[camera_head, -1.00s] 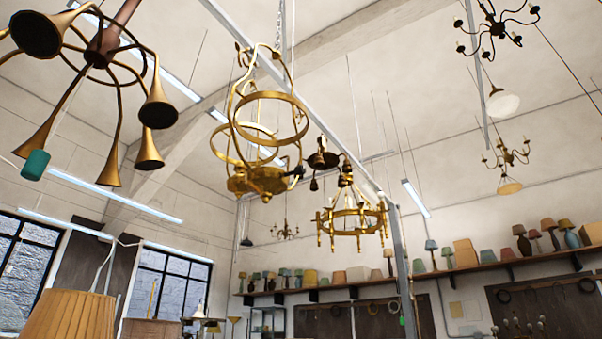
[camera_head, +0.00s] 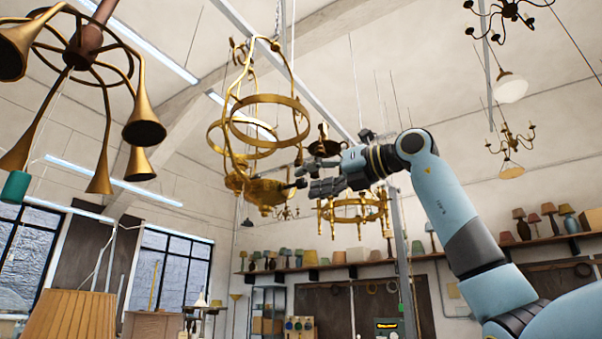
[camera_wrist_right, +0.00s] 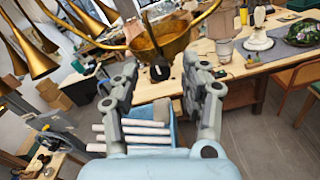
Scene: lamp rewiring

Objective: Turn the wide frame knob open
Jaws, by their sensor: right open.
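A brass hanging frame with wide rings (camera_head: 268,125) hangs in the middle of the head view, with a brass bowl-like base (camera_head: 262,192) at its bottom. A small dark knob sits at the side of this base; it shows clearly in the right wrist view (camera_wrist_right: 159,72), in front of the brass bowl (camera_wrist_right: 165,38). My right gripper (camera_head: 308,178) reaches in from the right at the knob's height. Its fingers are spread apart (camera_wrist_right: 159,88), with the knob between and just beyond the tips in the picture. Contact cannot be told. My left gripper is not in view.
A brass ring chandelier (camera_head: 352,208) hangs behind my right gripper. A horn-armed lamp (camera_head: 85,50) hangs at the left, above a pleated shade (camera_head: 70,315). In the wrist view, a wooden workbench (camera_wrist_right: 235,70) and a blue crate with white rods (camera_wrist_right: 180,130) lie below.

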